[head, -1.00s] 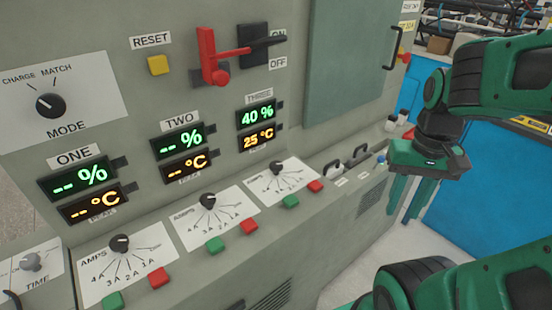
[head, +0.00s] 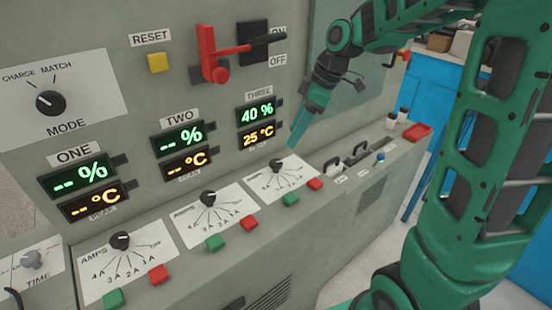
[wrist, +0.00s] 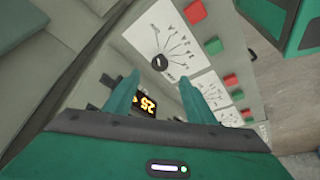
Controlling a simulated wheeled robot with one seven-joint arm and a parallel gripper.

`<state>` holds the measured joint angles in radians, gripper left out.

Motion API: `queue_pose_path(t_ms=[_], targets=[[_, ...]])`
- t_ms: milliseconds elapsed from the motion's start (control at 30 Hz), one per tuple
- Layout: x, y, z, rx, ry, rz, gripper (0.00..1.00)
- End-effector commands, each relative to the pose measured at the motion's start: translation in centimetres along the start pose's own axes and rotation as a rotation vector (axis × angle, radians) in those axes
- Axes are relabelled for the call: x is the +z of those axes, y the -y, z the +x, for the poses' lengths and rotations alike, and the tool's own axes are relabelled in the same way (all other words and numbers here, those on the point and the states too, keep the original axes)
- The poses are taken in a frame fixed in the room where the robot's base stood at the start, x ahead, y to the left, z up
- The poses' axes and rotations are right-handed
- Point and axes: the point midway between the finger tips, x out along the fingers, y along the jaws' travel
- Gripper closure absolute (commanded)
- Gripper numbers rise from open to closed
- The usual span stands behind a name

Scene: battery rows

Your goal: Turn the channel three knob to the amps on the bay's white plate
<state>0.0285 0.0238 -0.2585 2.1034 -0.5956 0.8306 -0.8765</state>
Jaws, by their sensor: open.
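The channel three knob (head: 277,167) is small and black, on a white amps dial plate (head: 296,181) below the lit THREE display (head: 256,114). Its pointer direction is too small to tell. The knob also shows in the wrist view (wrist: 159,62), just beyond and between my fingertips. My gripper (head: 294,140) points down at the dial from above, open and empty, apparently just short of the knob. Small white plates (head: 341,181) sit by the bay slots to the right of the dial; their writing is too small to read.
Green (head: 291,199) and red (head: 315,184) buttons sit just in front of the dial. The channel two knob (head: 208,198) is to the left. Black handles (head: 352,160) stand in the slots to the right. A red-handled switch (head: 214,60) juts from the upper panel.

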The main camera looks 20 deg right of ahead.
Motion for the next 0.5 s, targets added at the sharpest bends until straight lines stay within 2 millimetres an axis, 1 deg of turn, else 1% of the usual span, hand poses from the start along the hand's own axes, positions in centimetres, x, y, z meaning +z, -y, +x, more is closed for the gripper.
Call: queue_pose_path(t_ms=[33,167,267,500], targets=[[-0.3,-0.1,0.3,-0.005,-0.004,-0.019,0.50],[-0.7,0.0,1.4,-0.008,-0.008,-0.034,0.50],[-0.6,0.0,2.9,-0.009,-0.006,-0.031,0.50],[-0.7,0.1,7.2,-0.010,-0.006,-0.031,0.50]])
